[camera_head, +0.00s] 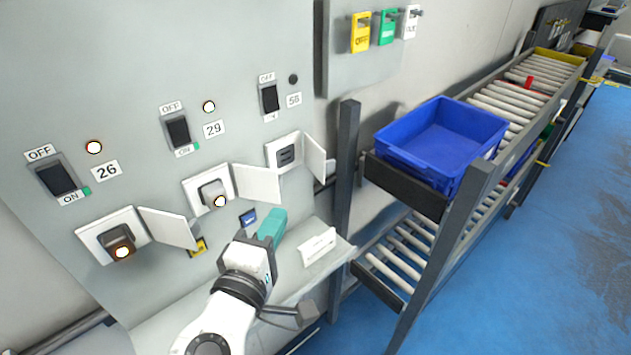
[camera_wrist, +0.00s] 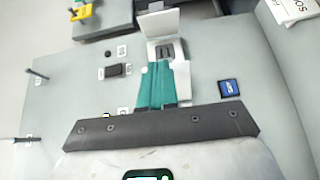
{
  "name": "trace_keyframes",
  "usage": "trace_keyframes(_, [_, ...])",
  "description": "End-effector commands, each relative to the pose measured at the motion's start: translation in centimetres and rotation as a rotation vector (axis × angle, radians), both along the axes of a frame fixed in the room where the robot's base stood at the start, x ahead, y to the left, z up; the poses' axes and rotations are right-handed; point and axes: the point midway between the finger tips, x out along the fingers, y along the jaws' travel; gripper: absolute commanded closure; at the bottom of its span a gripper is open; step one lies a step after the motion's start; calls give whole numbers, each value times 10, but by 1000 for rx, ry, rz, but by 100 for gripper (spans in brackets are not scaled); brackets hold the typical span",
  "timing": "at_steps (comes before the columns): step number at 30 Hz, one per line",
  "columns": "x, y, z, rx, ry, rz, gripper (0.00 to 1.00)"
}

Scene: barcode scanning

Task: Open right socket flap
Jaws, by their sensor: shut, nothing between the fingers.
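The right socket (camera_head: 285,153) is on the grey panel, below the switch labelled 56. Its white flap (camera_head: 315,157) stands swung out to the right, and the dark socket face is exposed. In the wrist view the same socket (camera_wrist: 169,49) lies just beyond the fingertips, with its flap (camera_wrist: 159,22) standing open above it. My gripper (camera_head: 274,219) has teal fingers, shut and empty, and is below the socket, apart from it in the head view. In the wrist view the gripper (camera_wrist: 158,66) points at the socket, and its fingers cover part of the socket frame.
The middle socket flap (camera_head: 257,184) and left socket flap (camera_head: 168,228) also stand open, with plugs in their sockets. A white sign (camera_head: 318,246) stands on the ledge. A blue bin (camera_head: 440,140) sits on the roller rack to the right. Blue floor lies clear beyond.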

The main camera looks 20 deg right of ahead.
Motion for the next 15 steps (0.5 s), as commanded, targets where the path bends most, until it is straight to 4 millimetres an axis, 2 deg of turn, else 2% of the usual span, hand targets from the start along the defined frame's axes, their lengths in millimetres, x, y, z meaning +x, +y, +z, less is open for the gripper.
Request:
trace_keyframes(5, [8,-5,3,-17,-5,-4,100])
trace_keyframes(15, [56,-46,4,-14,-4,-6,100])
